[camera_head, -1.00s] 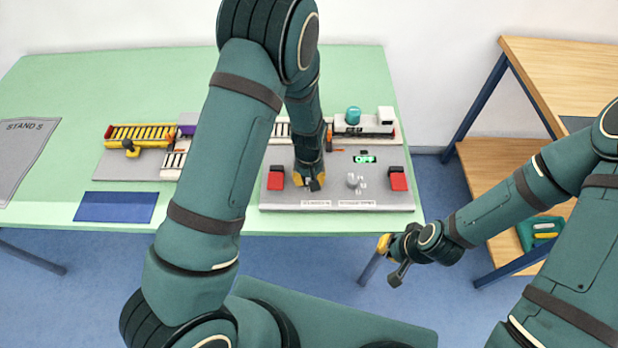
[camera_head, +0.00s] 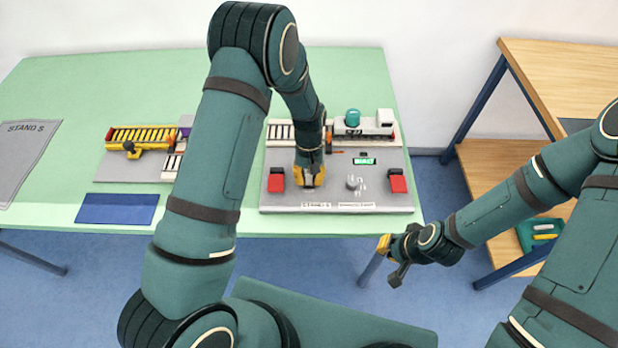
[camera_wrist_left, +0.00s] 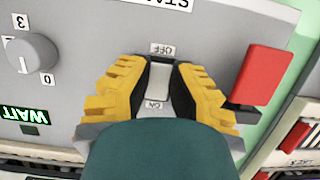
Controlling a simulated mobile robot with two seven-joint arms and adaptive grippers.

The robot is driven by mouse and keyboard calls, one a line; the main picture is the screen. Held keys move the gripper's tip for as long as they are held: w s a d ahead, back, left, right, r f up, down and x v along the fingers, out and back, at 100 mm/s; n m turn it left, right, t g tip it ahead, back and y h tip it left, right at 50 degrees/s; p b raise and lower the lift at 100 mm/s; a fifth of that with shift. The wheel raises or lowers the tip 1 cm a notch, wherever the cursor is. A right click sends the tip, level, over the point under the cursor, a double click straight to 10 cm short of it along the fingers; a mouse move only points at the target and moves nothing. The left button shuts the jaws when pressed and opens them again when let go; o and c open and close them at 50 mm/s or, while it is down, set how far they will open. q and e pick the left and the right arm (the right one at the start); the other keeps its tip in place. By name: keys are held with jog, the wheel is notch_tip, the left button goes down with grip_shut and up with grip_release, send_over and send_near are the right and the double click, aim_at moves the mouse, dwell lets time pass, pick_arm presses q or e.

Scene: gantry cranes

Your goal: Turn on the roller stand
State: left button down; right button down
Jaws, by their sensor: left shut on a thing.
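The grey control panel (camera_head: 330,200) stands on the green table, with a white label starting "STA" (camera_wrist_left: 165,2) in the left wrist view. A small pale switch (camera_wrist_left: 158,82) sits between an OFF label (camera_wrist_left: 162,48) and an ON label (camera_wrist_left: 156,105). My left gripper (camera_head: 310,180) is down at the panel, its yellow-and-black fingers (camera_wrist_left: 158,85) shut on the switch from both sides. Which way the switch is set I cannot tell. A display (camera_wrist_left: 25,115) shows WAIT in green. My right gripper (camera_head: 390,258) hangs off the table's front edge; its jaw state is unclear.
Red blocks (camera_head: 276,179) (camera_head: 398,180) flank the panel, and a grey knob (camera_wrist_left: 32,54) is beside the switch. A yellow roller unit (camera_head: 140,135) is to the left, a blue mat (camera_head: 117,208) in front. A wooden shelf (camera_head: 560,70) stands right.

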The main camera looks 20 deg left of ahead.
pick_arm(q)
jog(key=shift+s+f, duration=0.15)
jog(key=c, duration=0.8)
grip_release()
jog(key=v, duration=1.2)
